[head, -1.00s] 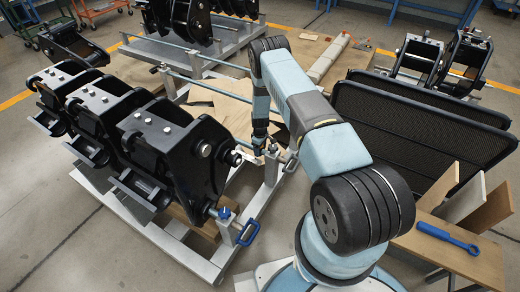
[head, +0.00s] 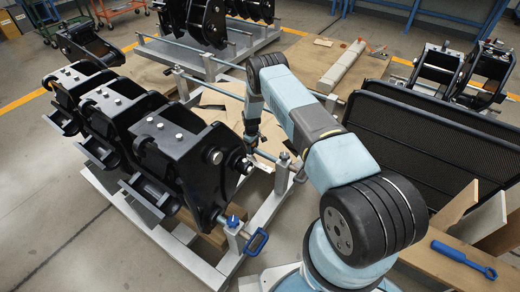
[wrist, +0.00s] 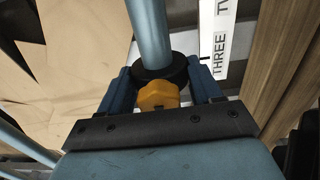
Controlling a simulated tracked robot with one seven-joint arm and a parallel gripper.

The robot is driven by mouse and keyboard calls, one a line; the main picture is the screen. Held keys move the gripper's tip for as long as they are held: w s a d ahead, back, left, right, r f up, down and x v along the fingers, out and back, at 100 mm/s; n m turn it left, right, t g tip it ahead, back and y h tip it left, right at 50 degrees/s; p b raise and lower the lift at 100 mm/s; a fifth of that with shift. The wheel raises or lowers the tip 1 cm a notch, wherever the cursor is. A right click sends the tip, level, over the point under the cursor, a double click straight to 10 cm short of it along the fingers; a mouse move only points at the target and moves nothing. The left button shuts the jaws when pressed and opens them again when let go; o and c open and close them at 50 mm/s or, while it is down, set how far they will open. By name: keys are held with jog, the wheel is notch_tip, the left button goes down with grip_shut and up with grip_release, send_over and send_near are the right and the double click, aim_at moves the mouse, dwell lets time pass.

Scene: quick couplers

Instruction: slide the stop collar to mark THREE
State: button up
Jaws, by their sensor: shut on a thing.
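The stop collar (wrist: 160,76) is a black ring around a pale blue rod (wrist: 151,32), with an orange knob (wrist: 157,95) on its near side. My gripper (wrist: 161,88) is shut on the collar, with one blue finger at each side. A white scale strip (wrist: 214,45) lies to the right of the rod. Its word THREE is level with the collar's upper part, and a partly cut-off word shows above it. A short dark tick beside THREE is close to the collar's upper edge. In the head view my gripper (head: 251,142) is low over the frame; the collar cannot be made out there.
Black couplers (head: 170,145) stand on a pale metal frame (head: 205,268) to the left. A post and a blue handle (head: 257,242) are at its front. Dark mesh panels (head: 430,140) stand at right. A blue wrench (head: 462,260) lies on a wooden board.

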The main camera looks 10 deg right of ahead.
jog(key=o, duration=1.5)
jog(key=shift+s, duration=0.1)
jog(key=shift+o, duration=0.2)
jog(key=shift+d+r, duration=0.1)
notch_tip(320, 180, up, 13)
jog(key=shift+r, duration=0.2)
